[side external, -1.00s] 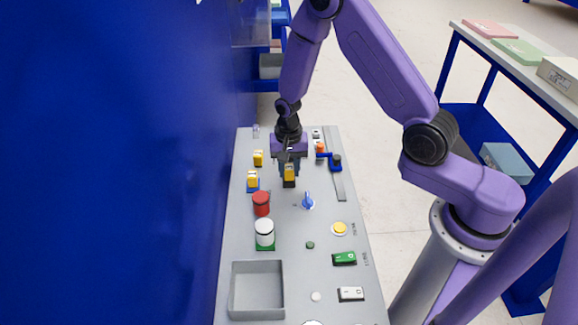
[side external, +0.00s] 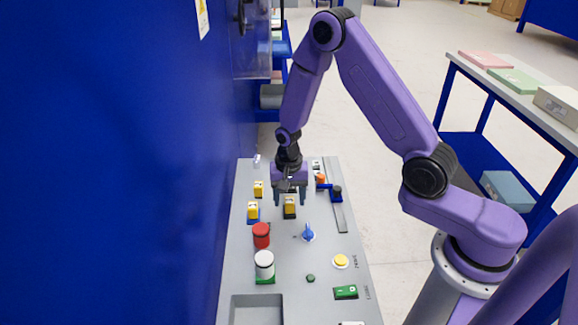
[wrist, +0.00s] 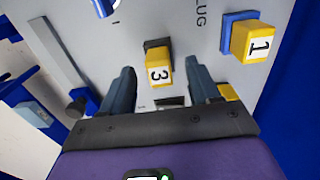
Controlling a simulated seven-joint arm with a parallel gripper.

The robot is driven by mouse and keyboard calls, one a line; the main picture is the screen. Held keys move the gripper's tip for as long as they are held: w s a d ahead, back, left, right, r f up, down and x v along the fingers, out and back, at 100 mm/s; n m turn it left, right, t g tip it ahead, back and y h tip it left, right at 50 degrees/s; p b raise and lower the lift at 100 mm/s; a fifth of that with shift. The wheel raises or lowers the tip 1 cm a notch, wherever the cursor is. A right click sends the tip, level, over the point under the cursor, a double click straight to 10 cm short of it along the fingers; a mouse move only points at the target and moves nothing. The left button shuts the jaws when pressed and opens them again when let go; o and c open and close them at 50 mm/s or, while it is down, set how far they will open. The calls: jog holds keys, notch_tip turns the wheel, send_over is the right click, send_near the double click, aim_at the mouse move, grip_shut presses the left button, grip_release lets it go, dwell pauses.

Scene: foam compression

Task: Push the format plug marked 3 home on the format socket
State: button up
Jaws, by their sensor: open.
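The yellow plug marked 3 (wrist: 158,68) is between the open fingertips of my gripper (wrist: 160,62) in the wrist view, with a gap on each side. A dark base (wrist: 157,43) shows at its far edge, apparently the format socket. I cannot tell how deep the plug sits in it. In the side view the plug (side external: 290,202) stands on the dark base (side external: 290,214), and my gripper (side external: 290,197) is above and around it with fingers spread and nothing held.
The yellow plug marked 1 (wrist: 257,42) on a blue base (wrist: 227,30) stands beside it.

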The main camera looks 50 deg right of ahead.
aim_at(289, 200)
notch_tip(289, 200, up, 15)
jog(key=s+a+r+n, duration=0.4)
jog(key=s+a+n, duration=0.2)
jog(key=s+n, duration=0.45)
jog(key=s+d+n, duration=0.1)
jog(key=s+n, duration=0.4)
jog(key=s, duration=0.4)
jog(key=s+d+r+n, duration=0.1)
jog(key=s+d+n, duration=0.1)
jog(key=s+n, duration=0.4)
jog(key=s, duration=0.3)
jog(key=shift+r+y, duration=0.25)
jog(key=shift+y, duration=0.05)
